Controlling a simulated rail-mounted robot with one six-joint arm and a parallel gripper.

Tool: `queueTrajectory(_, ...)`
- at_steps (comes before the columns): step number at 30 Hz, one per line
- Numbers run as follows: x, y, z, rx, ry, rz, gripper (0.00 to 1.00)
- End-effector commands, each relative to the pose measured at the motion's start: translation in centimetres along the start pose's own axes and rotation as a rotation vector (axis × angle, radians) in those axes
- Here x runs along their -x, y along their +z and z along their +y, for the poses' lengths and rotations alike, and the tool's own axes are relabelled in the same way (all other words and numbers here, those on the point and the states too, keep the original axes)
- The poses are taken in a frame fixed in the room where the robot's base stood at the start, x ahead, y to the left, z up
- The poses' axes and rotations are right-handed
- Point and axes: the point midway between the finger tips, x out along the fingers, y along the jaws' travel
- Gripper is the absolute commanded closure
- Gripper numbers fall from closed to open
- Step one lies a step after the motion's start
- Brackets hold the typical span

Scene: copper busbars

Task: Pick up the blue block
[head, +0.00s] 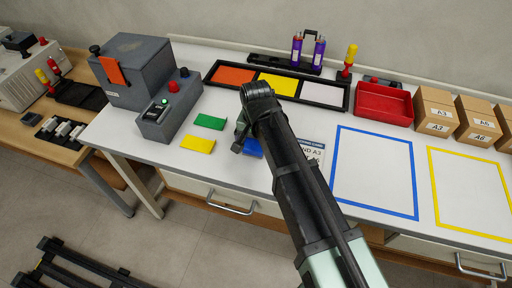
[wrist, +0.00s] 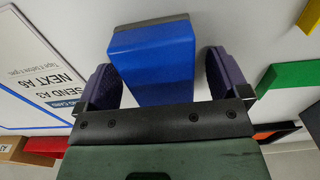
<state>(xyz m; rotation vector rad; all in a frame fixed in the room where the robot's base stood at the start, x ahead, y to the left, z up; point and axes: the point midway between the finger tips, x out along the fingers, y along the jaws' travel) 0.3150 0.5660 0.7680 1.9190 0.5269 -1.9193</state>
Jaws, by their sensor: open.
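The blue block (head: 253,147) lies on the white table, partly hidden behind my arm in the head view. In the wrist view the blue block (wrist: 155,62) fills the upper middle, between the two purple fingers of my gripper (wrist: 163,80). The fingers are open, one on each side of the block, with a visible gap on both sides. In the head view my gripper (head: 241,142) is down beside the block, mostly hidden by my own arm.
A green block (head: 209,121) and a yellow block (head: 198,144) lie to the left. A printed sheet (head: 313,154) lies just right of my arm. A grey machine (head: 134,71) stands at the left, a red bin (head: 384,103) at the back right. The blue-taped area (head: 374,172) is empty.

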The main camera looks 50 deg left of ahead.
Motion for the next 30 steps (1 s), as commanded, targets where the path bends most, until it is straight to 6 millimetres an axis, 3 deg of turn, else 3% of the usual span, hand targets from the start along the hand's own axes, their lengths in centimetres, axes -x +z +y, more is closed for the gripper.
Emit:
queueTrajectory(2,0.2,0.0,0.0,0.000,0.000,0.000,0.06)
queueTrajectory(13,0.2,0.0,0.0,0.000,0.000,0.000,0.61)
queueTrajectory(23,0.8,0.0,0.0,0.000,0.000,0.000,0.61)
queueTrajectory(30,4.2,0.0,0.0,0.000,0.000,0.000,0.61)
